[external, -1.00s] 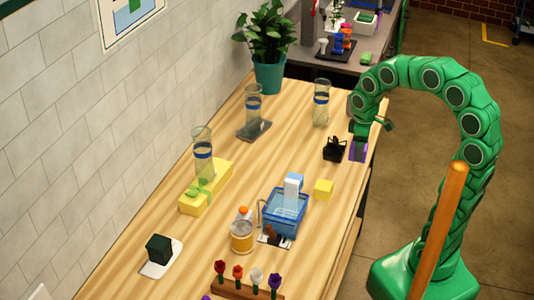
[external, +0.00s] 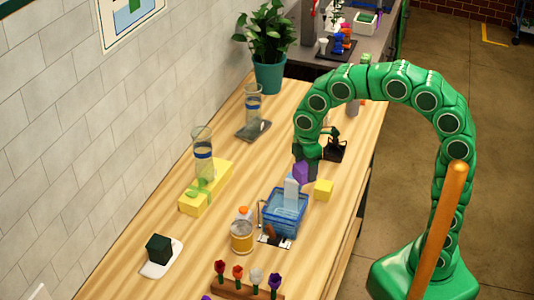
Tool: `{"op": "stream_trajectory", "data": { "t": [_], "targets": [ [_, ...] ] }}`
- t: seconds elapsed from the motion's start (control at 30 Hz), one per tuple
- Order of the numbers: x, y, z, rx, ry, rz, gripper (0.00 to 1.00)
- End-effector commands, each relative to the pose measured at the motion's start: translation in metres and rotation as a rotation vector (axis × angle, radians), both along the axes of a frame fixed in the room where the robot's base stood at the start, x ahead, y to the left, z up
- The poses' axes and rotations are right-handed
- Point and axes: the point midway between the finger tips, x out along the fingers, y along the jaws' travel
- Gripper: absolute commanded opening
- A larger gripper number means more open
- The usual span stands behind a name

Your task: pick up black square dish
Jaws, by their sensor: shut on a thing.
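My gripper (external: 304,168) is shut on a small purple block (external: 301,173). It holds the block just behind the blue basket, left of a small black holder (external: 335,150). A dark patch shows beside the block; I cannot tell whether it is a finger or part of a held thing. A dark, flat, square dish (external: 265,127) lies on the wooden table toward the back, near the wall. A tall clear vase with a blue band (external: 253,104) stands on it. My gripper is apart from this dish, nearer the camera and to its right.
The blue basket (external: 272,222) holds a white bottle-like thing (external: 291,193), close under my gripper. A yellow cube (external: 323,190) stands to its right. A yellow box (external: 190,206) with another vase (external: 203,160) is at left. The table between the box and basket is clear.

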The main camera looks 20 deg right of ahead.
Motion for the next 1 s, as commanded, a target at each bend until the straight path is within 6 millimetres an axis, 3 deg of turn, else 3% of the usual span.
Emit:
{"op": "stream_trajectory", "data": {
  "t": [0.3, 0.6, 0.8, 1.0],
  "targets": [
    [-0.038, 0.076, -0.001, 0.001, 0.001, 0.269, 0.37],
    [-0.087, 0.139, -0.004, -0.001, 0.002, 0.515, 0.37],
    [-0.112, 0.166, -0.005, 0.0, 0.002, 0.627, 0.37],
    [-0.129, 0.181, -0.006, 0.0, 0.002, 0.694, 0.37]
  ]
}}
